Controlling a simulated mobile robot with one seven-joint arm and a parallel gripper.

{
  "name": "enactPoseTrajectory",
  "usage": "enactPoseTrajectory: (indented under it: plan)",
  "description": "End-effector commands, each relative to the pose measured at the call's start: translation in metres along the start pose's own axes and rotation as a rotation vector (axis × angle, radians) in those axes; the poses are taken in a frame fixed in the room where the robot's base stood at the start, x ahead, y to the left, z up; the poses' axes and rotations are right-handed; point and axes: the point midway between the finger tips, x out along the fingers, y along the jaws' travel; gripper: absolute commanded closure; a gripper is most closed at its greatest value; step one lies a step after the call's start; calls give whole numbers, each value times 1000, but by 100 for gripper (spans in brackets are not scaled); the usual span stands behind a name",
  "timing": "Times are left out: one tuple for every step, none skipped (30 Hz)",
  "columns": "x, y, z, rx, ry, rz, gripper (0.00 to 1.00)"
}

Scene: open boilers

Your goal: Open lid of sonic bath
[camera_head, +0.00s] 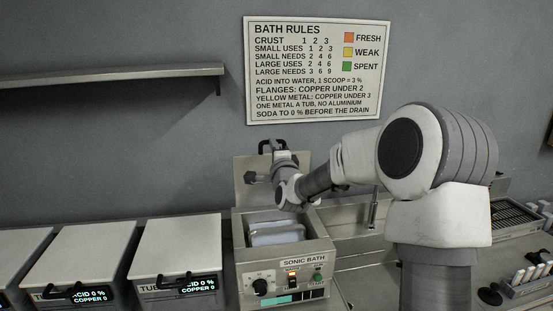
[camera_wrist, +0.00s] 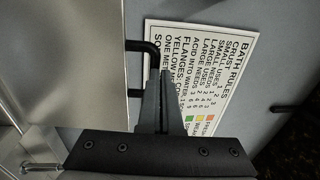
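The sonic bath (camera_head: 285,262) is a steel box with a knob and lit controls on its front. Its lid (camera_head: 243,167) stands upright at the back, and the tub is open, with pale, blurred contents inside. A black U-shaped handle (camera_head: 272,145) sits on the lid's top edge. My gripper (camera_head: 276,152) is at the lid's top, partly hidden by my wrist. In the wrist view, the two fingers of my gripper (camera_wrist: 162,78) are close together on the bar of the handle (camera_wrist: 150,46), beside the steel lid (camera_wrist: 65,60); the fingertips cover part of the bar.
Several lidded tubs (camera_head: 178,250) stand to the left. A steel sink (camera_head: 360,240) is right of the bath, with racks (camera_head: 525,275) further right. A rules sign (camera_head: 315,70) hangs on the wall behind, and a shelf (camera_head: 110,74) is at upper left.

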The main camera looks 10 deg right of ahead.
Motion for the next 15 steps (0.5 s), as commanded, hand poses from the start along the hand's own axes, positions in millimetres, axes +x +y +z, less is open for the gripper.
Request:
enactPoseTrajectory:
  plan:
    - [8, -6, 0, 0, 0, 27, 100]
    - [12, -6, 0, 1, -1, 46, 100]
    - [18, -7, 0, 2, 0, 69, 100]
    - [21, -8, 0, 1, 0, 84, 100]
    - [25, -8, 0, 0, -1, 100, 100]
    - [29, -8, 0, 2, -1, 119, 100]
    - [32, -8, 0, 2, 0, 132, 100]
    - [35, -7, 0, 1, -1, 145, 100]
    - [39, -6, 0, 2, -1, 161, 100]
    - [41, -7, 0, 3, -1, 171, 100]
    - [44, -6, 0, 2, -1, 181, 100]
    - [46, -6, 0, 1, -2, 193, 100]
    - [48, -5, 0, 1, -1, 201, 100]
    - [50, -5, 0, 2, 0, 208, 100]
    - [51, -4, 0, 2, 0, 217, 100]
